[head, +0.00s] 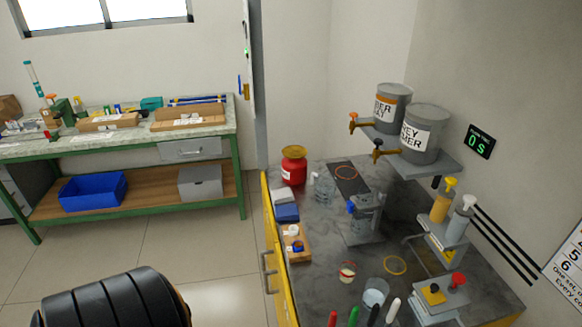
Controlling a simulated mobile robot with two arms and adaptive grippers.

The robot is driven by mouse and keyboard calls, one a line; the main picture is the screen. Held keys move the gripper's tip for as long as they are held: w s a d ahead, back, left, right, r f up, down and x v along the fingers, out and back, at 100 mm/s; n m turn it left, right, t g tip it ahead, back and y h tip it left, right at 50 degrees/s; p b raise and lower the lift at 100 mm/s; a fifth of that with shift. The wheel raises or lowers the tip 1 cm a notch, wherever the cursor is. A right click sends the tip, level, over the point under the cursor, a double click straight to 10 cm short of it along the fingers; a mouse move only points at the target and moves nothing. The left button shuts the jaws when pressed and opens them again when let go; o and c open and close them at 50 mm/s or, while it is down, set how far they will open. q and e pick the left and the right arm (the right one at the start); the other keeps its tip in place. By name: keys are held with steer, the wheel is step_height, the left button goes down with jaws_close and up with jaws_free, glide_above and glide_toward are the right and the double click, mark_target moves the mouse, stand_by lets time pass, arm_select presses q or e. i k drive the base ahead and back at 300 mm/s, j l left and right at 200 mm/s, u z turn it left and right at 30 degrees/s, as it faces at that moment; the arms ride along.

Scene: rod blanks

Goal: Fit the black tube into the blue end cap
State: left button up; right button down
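I cannot make out the black tube for certain. I cannot pick out the blue end cap for certain either; a small dark-blue round piece (298,246) sits in a wooden tray (303,257) on the grey counter, too small to identify. Long blue and dark rods (197,100) lie at the back of the green bench, too far off to tell what they are. Neither gripper shows; only a black ribbed part, which looks like my own arm, fills the lower left.
A green workbench (240,160) stands at the left, with cardboard trays (188,122) on top and a blue bin (93,191) on its shelf. The grey counter (325,262) holds a red jar (293,166), bottles and dispensers. Tiled floor (215,262) between them is clear.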

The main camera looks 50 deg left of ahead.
mark_target(297, 250)
steer(key=k+j+z, duration=0.15)
steer(key=k+j, duration=0.25)
steer(key=j+u, duration=0.15)
steer(key=j, duration=0.8)
steer(key=i+j+u, duration=0.15)
steer(key=j, duration=0.8)
